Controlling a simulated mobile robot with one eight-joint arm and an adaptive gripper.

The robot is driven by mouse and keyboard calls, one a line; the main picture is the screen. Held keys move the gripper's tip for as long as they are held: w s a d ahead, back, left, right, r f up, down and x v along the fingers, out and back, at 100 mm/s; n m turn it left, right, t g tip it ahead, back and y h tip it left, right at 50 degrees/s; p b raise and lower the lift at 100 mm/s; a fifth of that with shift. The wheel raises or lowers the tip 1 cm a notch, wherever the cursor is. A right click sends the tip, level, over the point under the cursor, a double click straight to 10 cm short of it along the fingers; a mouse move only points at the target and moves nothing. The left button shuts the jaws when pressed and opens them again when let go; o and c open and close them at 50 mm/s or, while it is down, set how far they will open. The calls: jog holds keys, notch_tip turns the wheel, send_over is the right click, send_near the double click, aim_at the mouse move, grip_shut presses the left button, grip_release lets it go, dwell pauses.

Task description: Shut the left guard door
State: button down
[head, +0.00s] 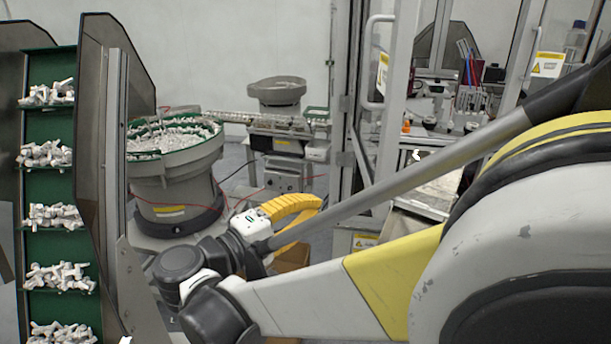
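The left guard door (402,60) is a pale metal frame with a clear panel, seen at a steep angle right of centre. My arm crosses the lower right and hides the door's lower part. My gripper (292,208), apparently the yellow ribbed part beyond my wrist, is left of and below the handle and looks apart from the door. Its fingertips cannot be told clearly.
A second door frame with a warning label (548,65) stands at the right. A bowl feeder (175,165) full of white parts stands left of centre, with another feeder (277,90) behind. A green-belted conveyor (52,185) rises at the far left. Some grey floor shows between them.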

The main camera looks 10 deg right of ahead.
jog(key=s+d+b+x, duration=0.1)
jog(key=s+b+x, duration=0.1)
jog(key=x, duration=1)
jog(key=shift+s+d+b, duration=0.2)
jog(key=shift+d+b, duration=0.15)
jog(key=shift+b, duration=0.15)
jog(key=shift+d, duration=0.1)
